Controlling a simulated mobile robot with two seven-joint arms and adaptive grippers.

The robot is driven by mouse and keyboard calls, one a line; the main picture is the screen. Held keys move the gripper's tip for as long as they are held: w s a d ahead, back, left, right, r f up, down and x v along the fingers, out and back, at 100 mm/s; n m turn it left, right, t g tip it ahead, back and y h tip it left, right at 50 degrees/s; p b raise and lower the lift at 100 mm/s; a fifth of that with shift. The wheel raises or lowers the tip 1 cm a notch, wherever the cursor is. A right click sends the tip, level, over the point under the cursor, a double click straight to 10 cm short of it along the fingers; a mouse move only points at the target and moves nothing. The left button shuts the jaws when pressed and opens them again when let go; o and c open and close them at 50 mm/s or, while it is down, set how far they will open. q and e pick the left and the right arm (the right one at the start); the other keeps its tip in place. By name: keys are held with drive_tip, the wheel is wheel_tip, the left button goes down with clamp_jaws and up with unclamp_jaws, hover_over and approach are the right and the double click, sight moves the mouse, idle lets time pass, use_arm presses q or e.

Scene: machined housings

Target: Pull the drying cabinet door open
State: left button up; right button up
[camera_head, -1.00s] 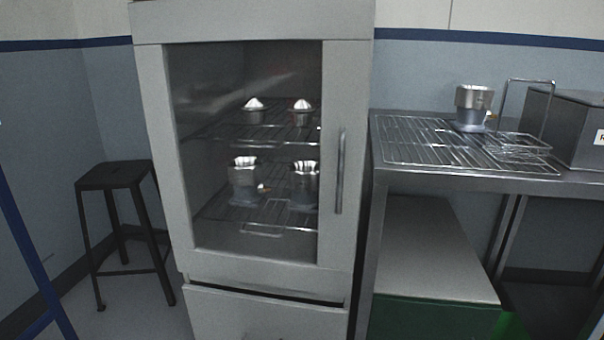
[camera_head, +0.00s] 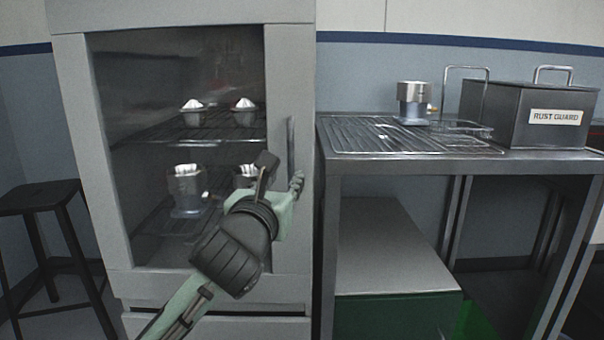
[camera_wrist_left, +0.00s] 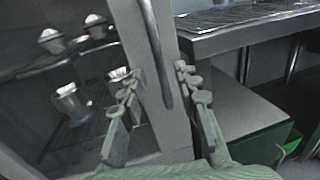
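The grey drying cabinet's door (camera_head: 285,235) has a glass pane and appears shut. Its upright bar handle (camera_head: 290,145) is on the right side of the door; the handle also shows in the left wrist view (camera_wrist_left: 157,50). My left gripper (camera_head: 281,172) is in front of the door at the handle's lower part, fingers pointing towards it. In the left wrist view my left gripper (camera_wrist_left: 158,75) is open, with the handle's lower end between the two fingers, and a gap shows on both sides. The gripper hides the handle's lower end in the head view. My right gripper is not in view.
Metal housings (camera_head: 186,190) stand on wire shelves behind the glass. To the right, a steel table (camera_head: 450,165) holds a rack, a housing (camera_head: 413,102) and a "RUST GUARD" bin (camera_head: 530,110). A dark stool (camera_head: 45,200) stands left of the cabinet.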

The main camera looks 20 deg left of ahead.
sight(290, 170)
use_arm(q)
drive_tip(key=w, duration=0.7)
drive_tip(key=shift+a+b, duration=0.3)
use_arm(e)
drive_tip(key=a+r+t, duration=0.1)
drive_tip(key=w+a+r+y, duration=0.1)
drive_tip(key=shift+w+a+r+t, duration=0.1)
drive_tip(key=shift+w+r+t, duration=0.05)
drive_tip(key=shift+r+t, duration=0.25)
use_arm(q)
drive_tip(key=shift+s+f, duration=0.1)
clamp_jaws()
